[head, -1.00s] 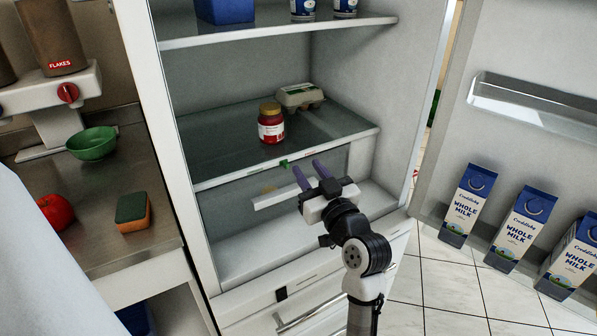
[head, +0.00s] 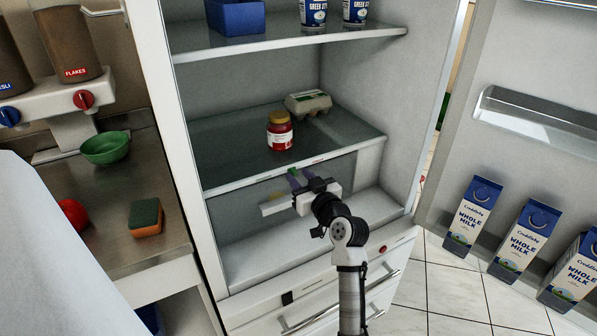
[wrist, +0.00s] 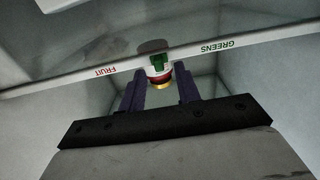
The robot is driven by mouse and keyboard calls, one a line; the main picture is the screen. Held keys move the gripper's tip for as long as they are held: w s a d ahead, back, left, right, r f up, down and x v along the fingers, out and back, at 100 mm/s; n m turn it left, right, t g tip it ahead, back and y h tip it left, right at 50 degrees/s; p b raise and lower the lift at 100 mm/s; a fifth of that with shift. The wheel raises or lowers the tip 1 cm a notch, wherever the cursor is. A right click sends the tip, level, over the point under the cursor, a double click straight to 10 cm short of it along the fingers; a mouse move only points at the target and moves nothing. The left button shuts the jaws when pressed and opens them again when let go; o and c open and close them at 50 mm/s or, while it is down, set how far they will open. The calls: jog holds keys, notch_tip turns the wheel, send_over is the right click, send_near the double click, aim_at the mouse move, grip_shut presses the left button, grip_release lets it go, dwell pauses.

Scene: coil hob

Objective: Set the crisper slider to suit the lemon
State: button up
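The crisper slider is a small green tab (head: 293,172) on the front edge strip of the glass shelf. The wrist view shows this tab (wrist: 158,62) about midway between the upside-down words FRUIT (wrist: 104,71) and GREENS (wrist: 215,48). In the wrist view my gripper (wrist: 160,76) is open, with a finger on each side of the tab and gaps visible; contact cannot be told.
A red jar with a gold lid (head: 280,131) and an egg carton (head: 308,102) stand on the glass shelf above. The open fridge door at right holds milk cartons (head: 473,214). A white bar (head: 273,207) lies just left of my gripper.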

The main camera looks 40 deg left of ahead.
jog(key=shift+w+a, duration=0.25)
jog(key=shift+a, duration=0.35)
grip_shut()
